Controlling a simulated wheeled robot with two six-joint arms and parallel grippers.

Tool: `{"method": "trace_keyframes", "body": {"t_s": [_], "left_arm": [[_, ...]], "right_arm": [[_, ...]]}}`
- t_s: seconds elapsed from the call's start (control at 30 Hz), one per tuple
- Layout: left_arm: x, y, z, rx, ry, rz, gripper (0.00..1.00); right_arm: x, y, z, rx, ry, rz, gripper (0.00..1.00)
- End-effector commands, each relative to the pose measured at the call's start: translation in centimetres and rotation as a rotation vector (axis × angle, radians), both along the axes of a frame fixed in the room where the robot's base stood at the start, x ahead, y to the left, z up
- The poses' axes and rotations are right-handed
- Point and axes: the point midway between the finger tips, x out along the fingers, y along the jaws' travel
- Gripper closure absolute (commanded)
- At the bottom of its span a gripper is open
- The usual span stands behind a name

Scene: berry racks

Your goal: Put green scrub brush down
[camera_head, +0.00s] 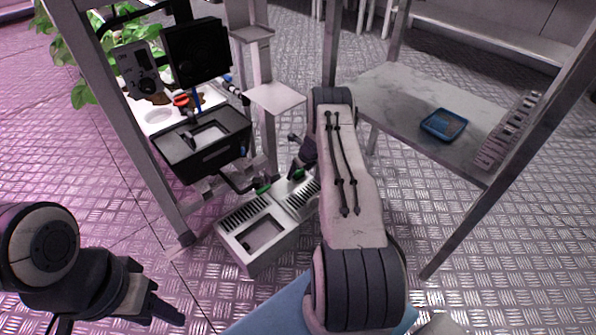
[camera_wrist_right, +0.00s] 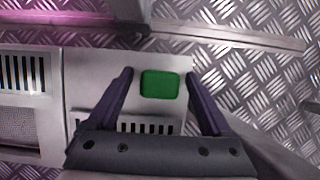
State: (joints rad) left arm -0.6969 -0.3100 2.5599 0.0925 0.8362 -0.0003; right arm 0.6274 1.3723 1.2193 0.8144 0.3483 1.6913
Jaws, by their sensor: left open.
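The green scrub brush shows as a green block (camera_wrist_right: 160,84) on a light grey slotted surface in the right wrist view. My right gripper (camera_wrist_right: 159,74) has its two dark fingers spread, one on each side of the block, with a gap on both sides. In the head view a small green patch (camera_head: 298,174) shows by my right gripper, which is mostly hidden behind my right arm. A second green patch (camera_head: 262,188) lies to its left; I cannot tell what it is. My left gripper (camera_head: 163,303) is open and empty at the lower left.
A white slotted box (camera_head: 262,262) with a square opening stands at centre. A black bin (camera_head: 203,150) and rack posts are at the upper left. A shelf (camera_head: 400,95) on the right holds a blue tray (camera_head: 443,125). Patterned metal floor is open at lower right.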

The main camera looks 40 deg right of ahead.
Motion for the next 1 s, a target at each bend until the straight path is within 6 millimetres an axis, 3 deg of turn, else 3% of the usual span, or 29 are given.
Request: {"method": "trace_keyframes", "body": {"t_s": [0.17,0.63,0.8,1.0], "left_arm": [[0.0,0.0,0.8,0.000,0.000,0.000,0.50],[0.0,0.0,5.5,0.000,0.000,0.000,0.50],[0.0,0.0,6.1,0.000,0.000,0.000,0.50],[0.0,0.0,6.1,0.000,0.000,0.000,0.50]], "right_arm": [[-0.2,-0.1,1.2,0.000,-0.001,-0.001,0.16],[-3.7,-0.3,9.8,0.000,-0.001,-0.001,0.16],[-4.4,-0.4,11.2,0.000,0.000,0.000,0.16],[-4.6,-0.4,11.4,0.000,0.000,-0.001,0.16]]}}
